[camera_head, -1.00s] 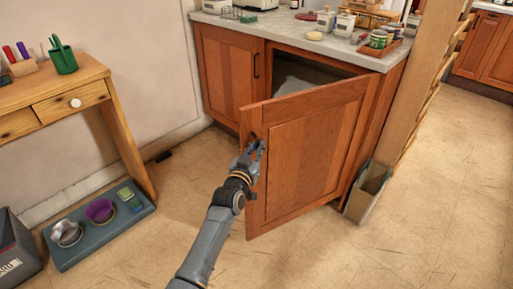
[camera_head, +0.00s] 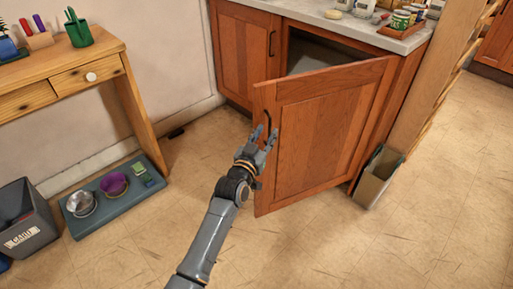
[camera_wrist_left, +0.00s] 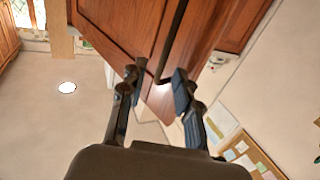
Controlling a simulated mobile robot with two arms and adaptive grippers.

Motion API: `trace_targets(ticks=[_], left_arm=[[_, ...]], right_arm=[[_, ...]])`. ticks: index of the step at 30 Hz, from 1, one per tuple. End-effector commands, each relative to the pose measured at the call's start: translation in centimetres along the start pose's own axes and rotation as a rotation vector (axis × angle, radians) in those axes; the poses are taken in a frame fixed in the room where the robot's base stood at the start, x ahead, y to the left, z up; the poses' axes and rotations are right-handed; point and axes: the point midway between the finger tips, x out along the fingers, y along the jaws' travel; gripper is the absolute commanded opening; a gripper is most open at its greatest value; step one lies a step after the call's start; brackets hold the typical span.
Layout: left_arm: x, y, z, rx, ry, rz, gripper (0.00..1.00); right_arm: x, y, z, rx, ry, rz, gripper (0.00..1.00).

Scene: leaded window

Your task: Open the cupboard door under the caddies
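The wooden cupboard door (camera_head: 318,135) under the counter stands partly open, swung out toward me, with its free edge at the left. Its dark bar handle (camera_head: 267,124) is near that edge, and in the left wrist view the handle (camera_wrist_left: 174,38) runs down to between the finger pads. My left gripper (camera_head: 264,139) is at the handle's lower end with its fingers apart; the wrist view shows the open fingers (camera_wrist_left: 158,88) on either side of the bar's end. I cannot tell whether they touch it. The dark cupboard inside (camera_head: 318,47) shows above the door. My right gripper is out of view.
A closed cupboard door (camera_head: 240,50) is to the left. A bin (camera_head: 377,178) stands right of the open door. A wooden table (camera_head: 70,75), a mat with bowls (camera_head: 120,208) and a grey crate (camera_head: 25,220) are at left. The floor in front is clear.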

Motion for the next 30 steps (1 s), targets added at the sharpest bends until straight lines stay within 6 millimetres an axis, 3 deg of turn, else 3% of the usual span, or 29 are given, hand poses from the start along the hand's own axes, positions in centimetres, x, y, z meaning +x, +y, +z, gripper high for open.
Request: trace_targets(ticks=[3, 10, 15, 23, 27, 30], left_arm=[[-2.6, -0.1, 0.1, -0.001, -0.001, -0.001, 0.32], [-6.3, -0.1, 0.0, 0.001, 0.0, -0.001, 0.32], [-7.5, -0.1, 0.0, 0.0, 0.0, -0.001, 0.32], [-7.6, -0.1, 0.0, 0.0, 0.001, -0.001, 0.32], [-7.8, -0.2, 0.4, -0.001, -0.012, -0.001, 0.32], [-9.1, -0.5, 2.2, -0.005, -0.071, -0.001, 0.32]], right_arm=[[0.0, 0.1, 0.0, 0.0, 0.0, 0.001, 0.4], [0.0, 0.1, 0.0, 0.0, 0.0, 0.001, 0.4], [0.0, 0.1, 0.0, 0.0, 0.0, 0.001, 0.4], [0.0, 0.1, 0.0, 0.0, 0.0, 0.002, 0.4], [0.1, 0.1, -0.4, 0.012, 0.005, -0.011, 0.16], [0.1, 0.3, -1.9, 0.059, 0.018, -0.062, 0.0]])
